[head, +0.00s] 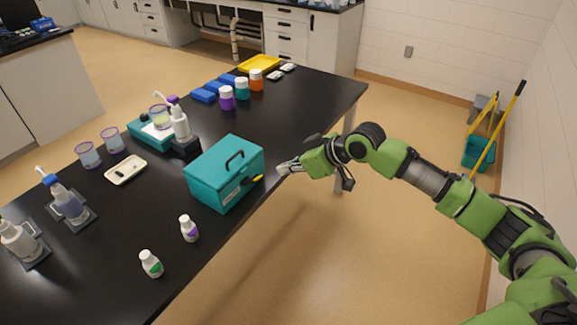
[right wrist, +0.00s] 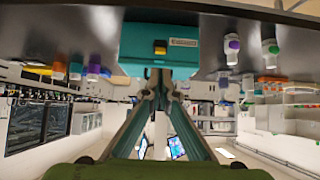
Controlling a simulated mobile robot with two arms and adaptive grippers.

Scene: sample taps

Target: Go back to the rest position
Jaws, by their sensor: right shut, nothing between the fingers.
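My right gripper (head: 284,168) is shut and empty. It is at the table's right edge, beside the teal toolbox (head: 224,174), with a small gap between them in the head view. My green right arm comes in from the lower right. In the right wrist view the two fingers of my right gripper (right wrist: 160,78) come together in front of the toolbox (right wrist: 140,45), which shows upside down with a yellow-and-black latch (right wrist: 160,47). I cannot tell from that view whether they touch it. My left gripper is not in view.
The black table (head: 300,103) bears a purple-marked bottle (head: 189,229), a green-marked bottle (head: 151,264), dispensers, cups, a pale tray (head: 126,170), jars and a yellow tray (head: 259,65). Right of the table the floor (head: 330,245) is clear. A teal bucket (head: 478,152) stands by the wall.

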